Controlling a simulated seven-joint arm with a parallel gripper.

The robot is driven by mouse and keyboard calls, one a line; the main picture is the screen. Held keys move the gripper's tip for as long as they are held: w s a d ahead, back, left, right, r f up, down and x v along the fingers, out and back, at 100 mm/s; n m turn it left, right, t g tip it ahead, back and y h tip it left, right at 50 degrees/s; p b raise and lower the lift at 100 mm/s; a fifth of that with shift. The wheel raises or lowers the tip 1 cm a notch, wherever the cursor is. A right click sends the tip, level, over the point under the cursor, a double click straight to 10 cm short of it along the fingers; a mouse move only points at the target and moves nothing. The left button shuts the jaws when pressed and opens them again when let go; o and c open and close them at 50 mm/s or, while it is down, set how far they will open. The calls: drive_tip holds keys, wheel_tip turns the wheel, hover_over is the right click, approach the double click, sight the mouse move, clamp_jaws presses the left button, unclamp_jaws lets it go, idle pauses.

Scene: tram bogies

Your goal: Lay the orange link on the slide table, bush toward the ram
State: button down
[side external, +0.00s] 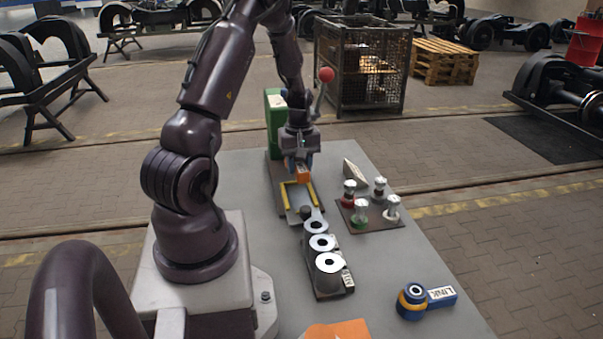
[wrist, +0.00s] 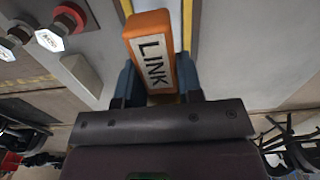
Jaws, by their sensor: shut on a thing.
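My gripper (side external: 302,160) is shut on the orange link (side external: 303,175), over the slide table (side external: 311,206) with its yellow guide strips. In the wrist view the orange link (wrist: 150,45), labelled LINK, sits between the blue fingers of my gripper (wrist: 158,85). Its far end points up in the picture, between the yellow strips. I cannot tell whether the link touches the slide table. The bush end is not clearly visible. The press with a green body (side external: 274,115) and red-knobbed lever stands behind the gripper; its ram is hidden by my arm.
A holder with several pale rings (side external: 321,243) stands in front of the slide table. A brown plate (side external: 365,214) with several coloured-base plugs and a grey wedge-shaped block (side external: 354,172) are to the right. A blue link (side external: 428,300) lies front right. An orange piece (side external: 340,330) shows at the bottom edge.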

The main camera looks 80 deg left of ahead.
idle(0.5)
hover_over(299, 200)
drive_tip(key=shift+f, duration=2.85)
drive_tip(key=shift+f, duration=1.2)
drive_tip(key=c, duration=0.7)
unclamp_jaws()
wheel_tip(299, 200, up, 13)
drive_tip(key=shift+m, duration=0.3)
